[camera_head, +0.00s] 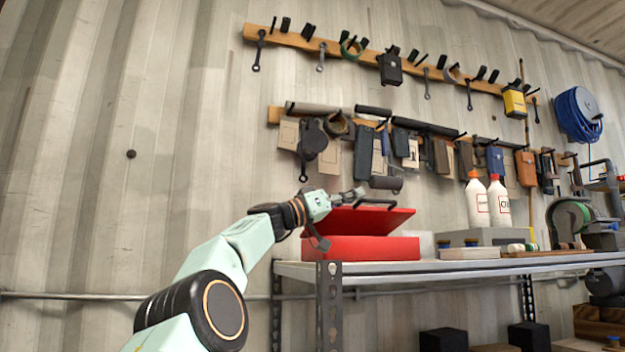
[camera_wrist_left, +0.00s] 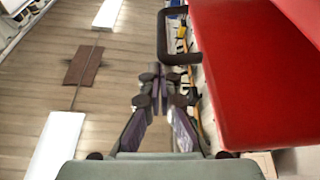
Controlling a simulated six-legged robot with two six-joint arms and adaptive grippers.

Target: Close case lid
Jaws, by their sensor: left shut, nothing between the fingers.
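The red case (camera_head: 362,248) stands on the left end of a shelf. Its red lid (camera_head: 372,220) is partly open, tilted above the base, with a dark handle (camera_head: 376,203) on it. My left gripper (camera_head: 352,194) is shut and empty, at the upper left of the lid near the handle. In the left wrist view the shut fingers (camera_wrist_left: 158,84) are beside the red lid (camera_wrist_left: 262,75), and the dark handle (camera_wrist_left: 172,38) is just beyond the fingertips. I cannot tell whether the fingers touch the lid. My right gripper is not in view.
Tools hang on wooden rails (camera_head: 400,72) on the wall behind. The wall left of the case is bare.

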